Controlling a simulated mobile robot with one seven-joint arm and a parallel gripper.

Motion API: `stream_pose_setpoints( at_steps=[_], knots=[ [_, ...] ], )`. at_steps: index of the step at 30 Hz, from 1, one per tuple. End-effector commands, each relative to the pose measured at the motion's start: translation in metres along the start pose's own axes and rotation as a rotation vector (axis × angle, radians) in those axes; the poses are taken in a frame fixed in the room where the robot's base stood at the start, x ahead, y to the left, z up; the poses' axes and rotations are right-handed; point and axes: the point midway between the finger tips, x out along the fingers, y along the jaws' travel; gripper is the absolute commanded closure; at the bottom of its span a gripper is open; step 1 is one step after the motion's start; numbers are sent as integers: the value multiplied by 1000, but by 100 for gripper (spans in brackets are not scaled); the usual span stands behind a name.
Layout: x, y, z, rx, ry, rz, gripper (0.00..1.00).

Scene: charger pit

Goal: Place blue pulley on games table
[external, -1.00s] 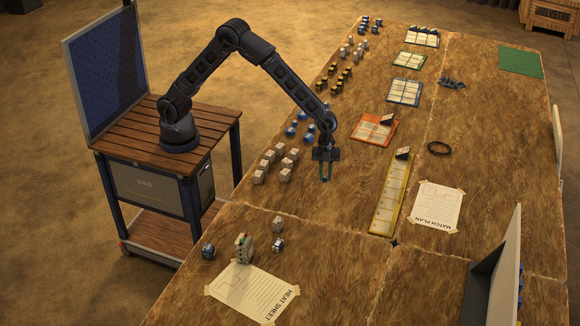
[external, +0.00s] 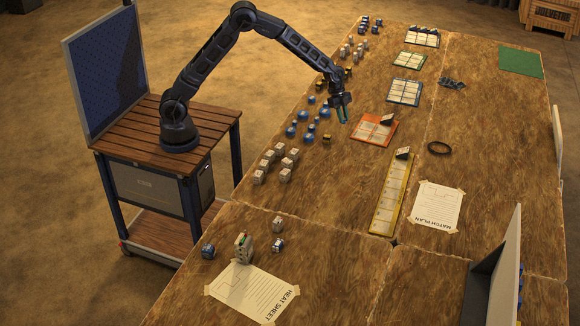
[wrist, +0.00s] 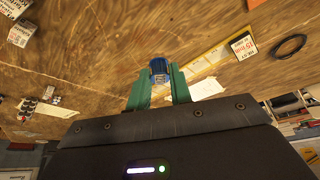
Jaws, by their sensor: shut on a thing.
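My gripper (external: 343,118), with green fingers, hangs over the large wooden table (external: 460,210), left of the orange card. In the wrist view my gripper (wrist: 159,88) is shut on a blue pulley (wrist: 159,68), which sits between the fingertips. The held pulley is too small to make out in the external view. Several other blue pulleys (external: 303,115) stand on the table to the left of the gripper. Whether the held pulley touches the table cannot be told.
White boxes (external: 285,174), a small black-and-yellow piece (external: 327,138), an orange card (external: 374,130), a long yellow board (external: 391,195) and a black ring (external: 439,148) lie on the table. A green mat (external: 521,62) lies at the far right. Bare wood lies between the cards and ring.

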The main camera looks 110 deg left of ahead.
Motion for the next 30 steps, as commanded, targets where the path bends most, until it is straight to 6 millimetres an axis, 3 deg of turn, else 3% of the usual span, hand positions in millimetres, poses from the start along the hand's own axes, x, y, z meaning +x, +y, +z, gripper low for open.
stream_pose_setpoints(
  at_steps=[6,15,24,30],
  knots=[
    [-32,-52,78,-146,0,-60,100],
    [-79,-105,190,-340,2,-140,100],
    [-127,-136,308,-534,3,-220,100],
    [-154,-143,371,-638,4,-263,100]
  ],
)
